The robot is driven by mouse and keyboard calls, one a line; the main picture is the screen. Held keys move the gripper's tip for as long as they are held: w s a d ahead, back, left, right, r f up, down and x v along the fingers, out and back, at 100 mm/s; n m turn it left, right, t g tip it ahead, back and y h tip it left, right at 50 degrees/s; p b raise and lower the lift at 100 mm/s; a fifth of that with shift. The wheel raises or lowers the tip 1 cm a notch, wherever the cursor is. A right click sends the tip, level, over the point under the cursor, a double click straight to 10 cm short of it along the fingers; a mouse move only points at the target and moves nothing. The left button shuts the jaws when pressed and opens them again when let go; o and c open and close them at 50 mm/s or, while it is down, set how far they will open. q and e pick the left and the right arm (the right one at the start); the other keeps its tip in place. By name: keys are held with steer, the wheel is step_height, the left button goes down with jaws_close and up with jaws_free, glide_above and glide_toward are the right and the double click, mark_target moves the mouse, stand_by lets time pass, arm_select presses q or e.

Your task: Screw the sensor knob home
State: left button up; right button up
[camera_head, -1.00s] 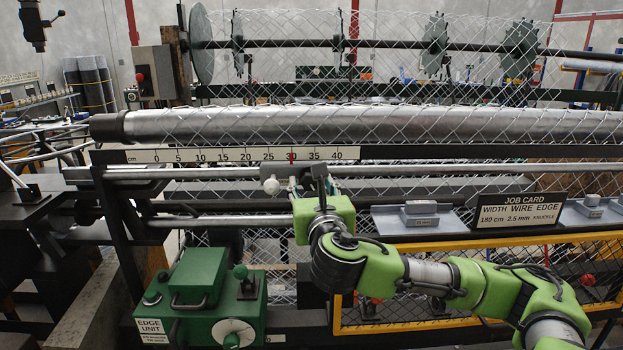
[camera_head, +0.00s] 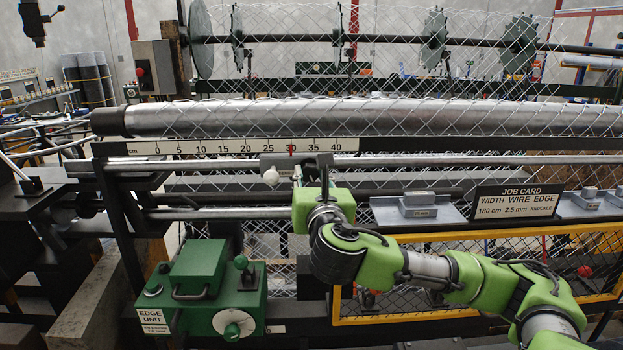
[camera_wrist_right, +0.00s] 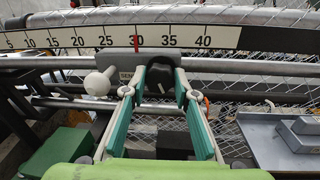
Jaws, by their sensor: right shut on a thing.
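The sensor block (camera_head: 277,163) is a grey box on the upper rail, below the red mark on the scale. A white ball knob (camera_head: 270,181) sticks out at its lower left; it also shows in the wrist view (camera_wrist_right: 97,84). The black sensor knob (camera_wrist_right: 160,78), with a white pointer line, sits at the block's right end. My right gripper (camera_wrist_right: 158,83) has its two green-padded fingers on either side of this black knob and is shut on it. My left gripper is not in view.
The centimetre scale (camera_head: 225,148) and the big roller (camera_head: 350,117) run just above the gripper. Wire mesh lies behind. A grey tray (camera_head: 385,211) and the job card (camera_head: 516,203) stand to the right. The green edge unit (camera_head: 199,268) is below left.

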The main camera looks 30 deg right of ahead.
steer(key=m+b, duration=0.2)
steer(key=m, duration=0.1)
steer(key=shift+f, duration=0.3)
steer(key=m+b, duration=0.3)
steer(key=m, duration=0.3)
steer(key=shift+h, duration=0.4)
steer(key=m+b, duration=0.1)
steer(key=m, duration=0.3)
steer(key=shift+r, duration=0.1)
steer(key=m+h+b, duration=0.1)
steer(key=m+b, duration=0.1)
steer(key=m, duration=0.3)
steer(key=shift+r, duration=0.1)
steer(key=shift+o, duration=0.2)
steer(key=m+h+b, duration=0.1)
steer(key=m, duration=0.4)
steer(key=shift+r, duration=0.1)
steer(key=m, duration=0.4)
steer(key=shift+w+a+g, duration=0.1)
steer(key=shift+w+g, duration=0.05)
steer(key=shift+g, duration=0.25)
steer(key=m+b, duration=0.1)
steer(key=m, duration=0.3)
steer(key=shift+r+m+g, duration=0.1)
steer(key=shift+m+g, duration=0.2)
steer(key=shift+m, duration=2.2)
steer(key=shift+c, duration=0.2)
